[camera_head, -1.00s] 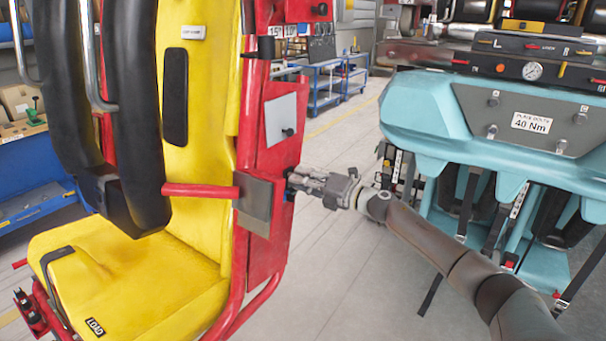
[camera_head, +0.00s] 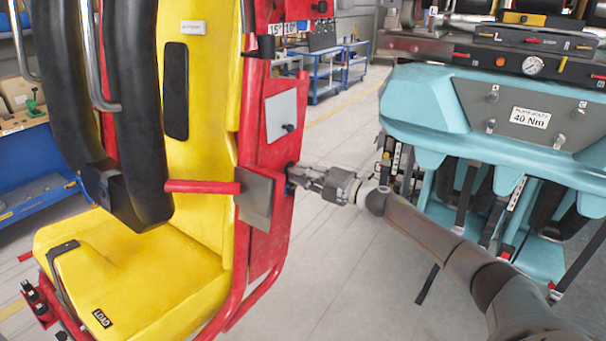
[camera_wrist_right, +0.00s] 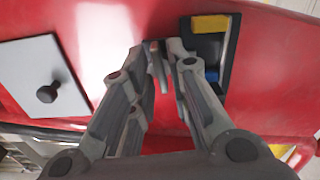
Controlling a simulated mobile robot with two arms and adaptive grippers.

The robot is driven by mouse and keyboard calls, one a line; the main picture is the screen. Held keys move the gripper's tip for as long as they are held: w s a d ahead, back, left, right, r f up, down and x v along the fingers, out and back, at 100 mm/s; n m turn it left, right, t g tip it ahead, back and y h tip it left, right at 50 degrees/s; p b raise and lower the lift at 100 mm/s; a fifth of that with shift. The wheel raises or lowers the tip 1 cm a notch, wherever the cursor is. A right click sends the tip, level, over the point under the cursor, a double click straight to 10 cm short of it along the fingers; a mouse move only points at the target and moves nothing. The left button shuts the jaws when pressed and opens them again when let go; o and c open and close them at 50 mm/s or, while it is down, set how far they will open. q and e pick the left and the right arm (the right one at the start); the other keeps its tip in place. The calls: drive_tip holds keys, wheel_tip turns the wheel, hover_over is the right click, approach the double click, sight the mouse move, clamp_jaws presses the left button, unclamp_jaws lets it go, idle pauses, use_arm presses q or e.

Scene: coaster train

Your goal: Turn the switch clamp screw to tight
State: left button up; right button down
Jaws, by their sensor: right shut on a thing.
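My right gripper (camera_head: 294,177) reaches the red side panel (camera_head: 266,150) of the yellow seat, its fingers pointing into the panel. In the right wrist view the fingertips (camera_wrist_right: 158,52) are shut on a small part at the red surface, which I take to be the switch clamp screw. The fingers hide most of it, so its turn angle cannot be told. Beside the fingertips is a dark recessed switch housing (camera_wrist_right: 232,60) with a yellow block (camera_wrist_right: 209,23) and a blue block (camera_wrist_right: 211,75). My left gripper does not show.
A pale plate with a black knob (camera_wrist_right: 47,93) is on the same panel; it also shows in the head view (camera_head: 281,115). A red bar (camera_head: 202,187) juts from the seat. A turquoise coaster car (camera_head: 420,105) stands at right. Open floor lies between.

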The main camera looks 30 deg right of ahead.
drive_tip(key=shift+d, duration=0.1)
drive_tip(key=c, duration=1.3)
unclamp_jaws()
drive_tip(key=shift+v, duration=5.95)
